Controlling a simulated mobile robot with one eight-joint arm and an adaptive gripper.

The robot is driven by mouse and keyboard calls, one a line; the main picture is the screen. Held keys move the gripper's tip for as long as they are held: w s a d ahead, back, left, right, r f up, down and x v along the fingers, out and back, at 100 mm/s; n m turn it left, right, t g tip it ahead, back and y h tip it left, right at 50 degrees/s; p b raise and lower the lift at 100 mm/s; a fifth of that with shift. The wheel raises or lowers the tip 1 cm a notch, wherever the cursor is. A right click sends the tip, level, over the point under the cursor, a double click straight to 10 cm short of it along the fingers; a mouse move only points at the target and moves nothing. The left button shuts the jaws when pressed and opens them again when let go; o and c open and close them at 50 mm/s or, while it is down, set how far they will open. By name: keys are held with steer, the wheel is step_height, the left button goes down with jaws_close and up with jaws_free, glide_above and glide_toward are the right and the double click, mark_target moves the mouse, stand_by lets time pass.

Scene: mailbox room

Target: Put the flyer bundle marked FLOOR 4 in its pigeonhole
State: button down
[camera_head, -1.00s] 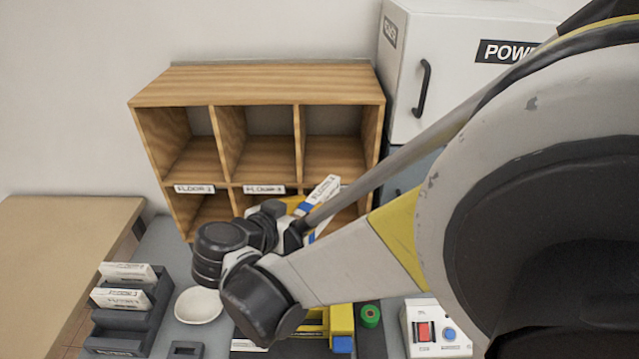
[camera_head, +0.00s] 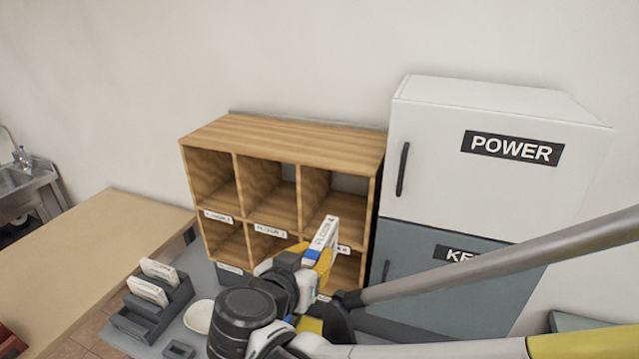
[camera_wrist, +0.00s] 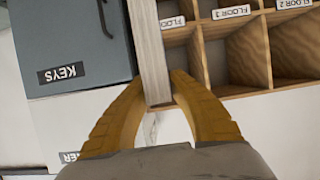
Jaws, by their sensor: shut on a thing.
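My gripper (camera_head: 318,264) has yellow fingers and is shut on a white flyer bundle (camera_head: 324,235) with a blue band near its lower end. The bundle's printed label looks like FLOOR 4, but it is small. It is held upright and slightly tilted in front of the right column of the wooden pigeonhole unit (camera_head: 270,128). In the wrist view my gripper (camera_wrist: 160,92) pinches the bundle (camera_wrist: 150,45), seen edge-on. The bundle partly hides a label reading FLOOR, its number covered.
A white POWER cabinet (camera_head: 430,130) stands above a grey KEYS cabinet (camera_head: 420,250), close to the unit's right side. A dark rack (camera_head: 140,328) with white bundles and a white bowl (camera_head: 200,317) stand at lower left. A wooden table (camera_head: 90,250) is left.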

steer(key=w+d+f+b, duration=0.1)
steer(key=w+d, duration=0.3)
steer(key=w, duration=0.8)
steer(key=w+d+f+b, duration=0.2)
steer(key=w+d, duration=0.3)
steer(key=w, duration=0.7)
steer(key=shift+w+f+b, duration=0.3)
steer(key=shift+w+b, duration=0.1)
steer(key=shift+b, duration=0.2)
steer(key=shift+d, duration=0.1)
steer(key=shift+f, duration=0.15)
steer(key=shift+f+b, duration=0.35)
steer(key=shift+b, duration=0.1)
steer(key=c, duration=1.3)
jaws_free()
